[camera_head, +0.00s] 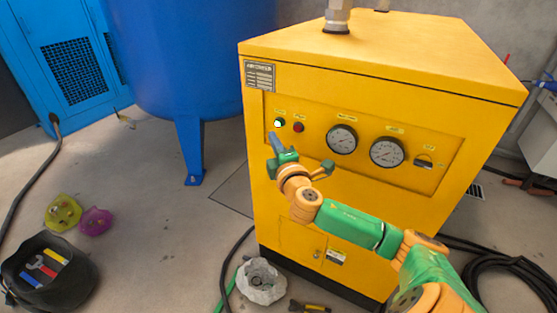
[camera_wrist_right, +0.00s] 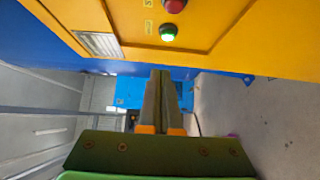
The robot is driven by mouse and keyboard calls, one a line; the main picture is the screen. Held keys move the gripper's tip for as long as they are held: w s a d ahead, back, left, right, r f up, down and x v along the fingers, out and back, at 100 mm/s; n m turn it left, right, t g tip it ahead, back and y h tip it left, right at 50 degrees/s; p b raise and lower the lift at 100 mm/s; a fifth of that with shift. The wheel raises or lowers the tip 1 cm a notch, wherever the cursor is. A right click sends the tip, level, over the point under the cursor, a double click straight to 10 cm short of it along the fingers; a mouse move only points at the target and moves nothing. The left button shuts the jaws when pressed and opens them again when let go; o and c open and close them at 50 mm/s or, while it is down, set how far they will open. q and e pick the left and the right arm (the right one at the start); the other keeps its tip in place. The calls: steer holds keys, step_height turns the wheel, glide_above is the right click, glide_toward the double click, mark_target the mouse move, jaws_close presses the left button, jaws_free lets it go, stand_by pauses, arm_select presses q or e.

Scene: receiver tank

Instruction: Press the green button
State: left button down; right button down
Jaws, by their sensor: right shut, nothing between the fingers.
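The green button (camera_head: 279,123) is lit and sits at the left end of the recessed control panel on the yellow cabinet (camera_head: 350,215). A red button (camera_head: 298,127) is just right of it. In the right wrist view the green button (camera_wrist_right: 168,32) glows at the top, with the red button (camera_wrist_right: 174,5) above it. My right gripper (camera_head: 274,137) is shut and empty, its tips just below the green button in the head view. In the right wrist view the shut fingers (camera_wrist_right: 160,75) appear below the button, with a visible gap. My left gripper is not in view.
Two gauges (camera_head: 342,139) and a black switch (camera_head: 424,161) are farther right on the panel. A blue tank (camera_head: 190,60) stands left of the cabinet. A black bucket of tools (camera_head: 75,285), a pale sack-like container (camera_head: 262,282) and hoses (camera_head: 505,270) are on the floor.

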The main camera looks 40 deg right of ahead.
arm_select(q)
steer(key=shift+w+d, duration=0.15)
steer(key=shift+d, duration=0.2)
arm_select(e)
steer(key=v, duration=0.6)
steer(key=shift+s+f, duration=0.15)
steer(key=shift+s, duration=0.1)
steer(key=shift+d, duration=0.15)
